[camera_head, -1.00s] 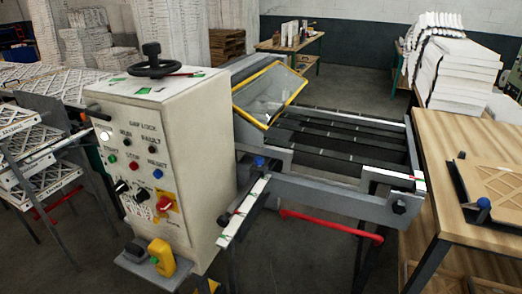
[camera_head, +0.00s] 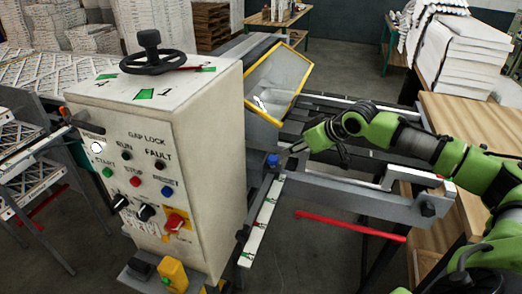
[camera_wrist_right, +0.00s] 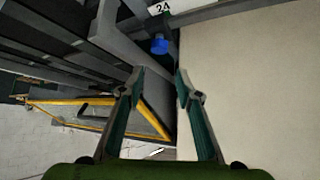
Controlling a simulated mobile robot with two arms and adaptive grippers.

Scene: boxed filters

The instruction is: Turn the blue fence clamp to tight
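The blue fence clamp (camera_head: 272,160) is a small blue knob at the near end of the fence rail, beside the control cabinet. It also shows in the right wrist view (camera_wrist_right: 159,45), just beyond the fingertips. My right gripper (camera_head: 297,148) reaches in from the right, just right of the clamp in the head view and apart from it. In the wrist view my right gripper (camera_wrist_right: 159,80) is open, with nothing between its fingers. Which way the clamp is turned cannot be told. My left gripper is not in view.
The white control cabinet (camera_head: 200,125) with buttons and a black handwheel (camera_head: 153,60) stands just left of the clamp. A yellow-framed guard (camera_head: 275,85) rises behind it. A scale strip (camera_head: 262,220) and a red bar (camera_head: 350,226) lie in front. A wooden table (camera_head: 480,125) is at right.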

